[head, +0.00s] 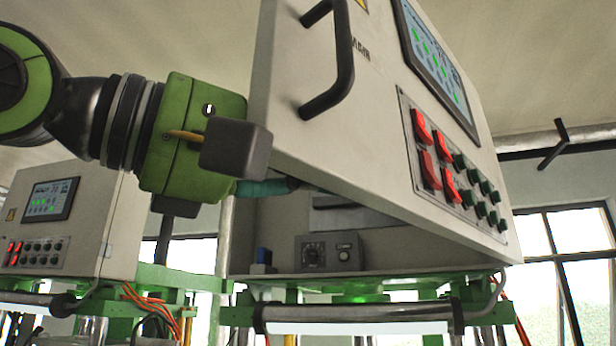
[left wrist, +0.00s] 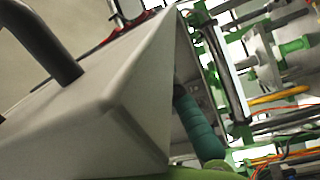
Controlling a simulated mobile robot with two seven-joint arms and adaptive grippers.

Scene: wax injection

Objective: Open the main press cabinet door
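The main press cabinet door (head: 385,150) is a pale grey panel with a black bar handle (head: 338,60), a screen and rows of red and green switches. It stands partly open and tilted, with the cabinet interior (head: 400,240) showing below it. My left gripper (head: 290,185) reaches in from the left, and its teal finger part passes behind the door's lower-left edge. In the left wrist view the door's edge (left wrist: 130,115) is close, with a teal ribbed finger (left wrist: 202,125) on its inner side. The fingertips are largely hidden. My right gripper is not in view.
Inside the cabinet is a small box with knobs (head: 330,253). A second grey cabinet (head: 70,225) with a screen stands at the left. Green framework, a horizontal bar (head: 350,312) and orange cables lie below. Windows (head: 570,240) are behind at right.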

